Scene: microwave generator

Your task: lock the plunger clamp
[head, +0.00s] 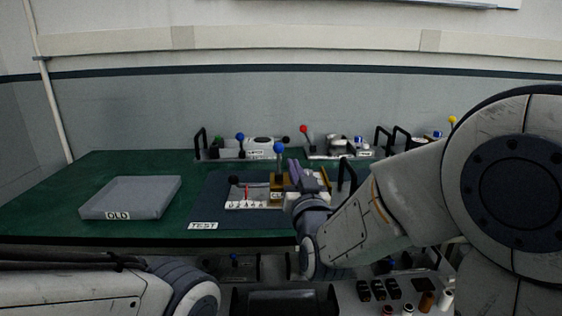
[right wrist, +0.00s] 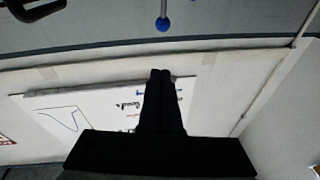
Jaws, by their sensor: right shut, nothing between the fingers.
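On the dark test mat (head: 213,207) stands a fixture with a white numbered plate (head: 245,205) and a gold-brown block (head: 277,184). A lever with a blue ball knob (head: 279,148) stands upright at the block. A lever with a black ball (head: 234,180) is at its left. I cannot tell for sure which part is the plunger clamp. My right gripper (head: 293,165) is just right of the blue knob, partly hidden behind my wrist. In the right wrist view its fingers (right wrist: 160,76) are shut and empty; a blue ball (right wrist: 163,24) shows beyond them.
A grey tray marked OLD (head: 130,196) lies on the green table (head: 105,165) at the left. Several fixtures with coloured ball levers, including a red one (head: 304,129), line the back edge. A shelf below holds small parts. The right wrist view shows a whiteboard (right wrist: 75,115) upside down.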

